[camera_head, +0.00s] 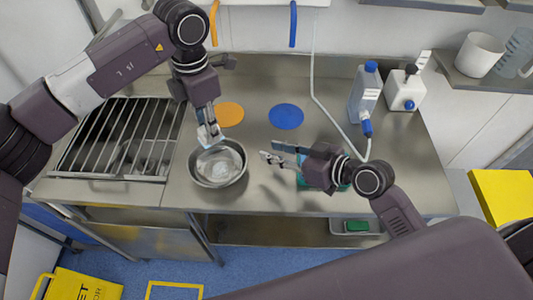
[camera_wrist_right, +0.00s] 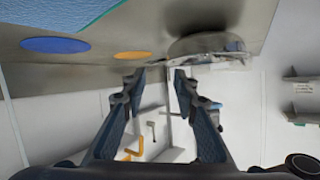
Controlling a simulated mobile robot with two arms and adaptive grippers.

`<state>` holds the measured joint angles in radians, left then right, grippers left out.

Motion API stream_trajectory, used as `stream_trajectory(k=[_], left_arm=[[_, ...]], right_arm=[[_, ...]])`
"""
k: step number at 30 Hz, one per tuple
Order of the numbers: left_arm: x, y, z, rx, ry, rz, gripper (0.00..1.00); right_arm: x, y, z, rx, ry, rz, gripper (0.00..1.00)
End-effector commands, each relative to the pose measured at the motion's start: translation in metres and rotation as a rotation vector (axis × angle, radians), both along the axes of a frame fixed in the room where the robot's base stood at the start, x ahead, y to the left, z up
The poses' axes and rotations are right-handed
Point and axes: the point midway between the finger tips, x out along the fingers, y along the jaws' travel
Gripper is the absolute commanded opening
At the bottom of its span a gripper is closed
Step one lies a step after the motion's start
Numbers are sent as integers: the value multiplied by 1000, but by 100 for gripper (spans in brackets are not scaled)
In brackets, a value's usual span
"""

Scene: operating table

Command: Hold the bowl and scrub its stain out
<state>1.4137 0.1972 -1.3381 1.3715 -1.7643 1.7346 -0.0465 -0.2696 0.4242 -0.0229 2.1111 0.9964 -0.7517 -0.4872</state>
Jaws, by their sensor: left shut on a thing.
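The round metal bowl (camera_head: 217,180) stands near the front edge of the steel counter, with a whitish patch (camera_head: 218,160) inside it. My left gripper (camera_head: 208,136) reaches down at its back rim and is shut on that rim. The bowl also shows at the top of the right wrist view (camera_wrist_right: 205,46). My right gripper (camera_head: 272,151) is to the right of the bowl, above the counter, fingers pointing left at it. Its fingers (camera_wrist_right: 157,76) are apart with nothing between them. A teal flat item (camera_head: 300,177) lies partly hidden under my right gripper.
A rack (camera_head: 120,140) fills the sink at left. An orange disc (camera_head: 230,114) and a blue disc (camera_head: 286,116) lie behind the bowl. A bottle (camera_head: 365,92) and a white container (camera_head: 405,90) stand at back right. The counter between bowl and right gripper is clear.

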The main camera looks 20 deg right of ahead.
Motion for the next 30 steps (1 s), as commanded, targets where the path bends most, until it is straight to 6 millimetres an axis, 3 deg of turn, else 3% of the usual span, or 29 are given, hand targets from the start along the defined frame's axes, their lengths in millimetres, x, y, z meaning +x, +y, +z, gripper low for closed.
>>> stream_trajectory(k=[3, 8, 21, 30], left_arm=[[0, 0, 0, 0, 0, 0, 3], [0, 0, 0, 0, 0, 0, 3], [0, 0, 0, 0, 0, 0, 3], [0, 0, 0, 0, 0, 0, 3]], right_arm=[[-1, 19, -2, 71, 27, -18, 27], [6, 30, -6, 98, 37, -28, 27], [62, 76, -35, 96, 37, -26, 27], [84, 92, -47, 92, 37, -26, 27]])
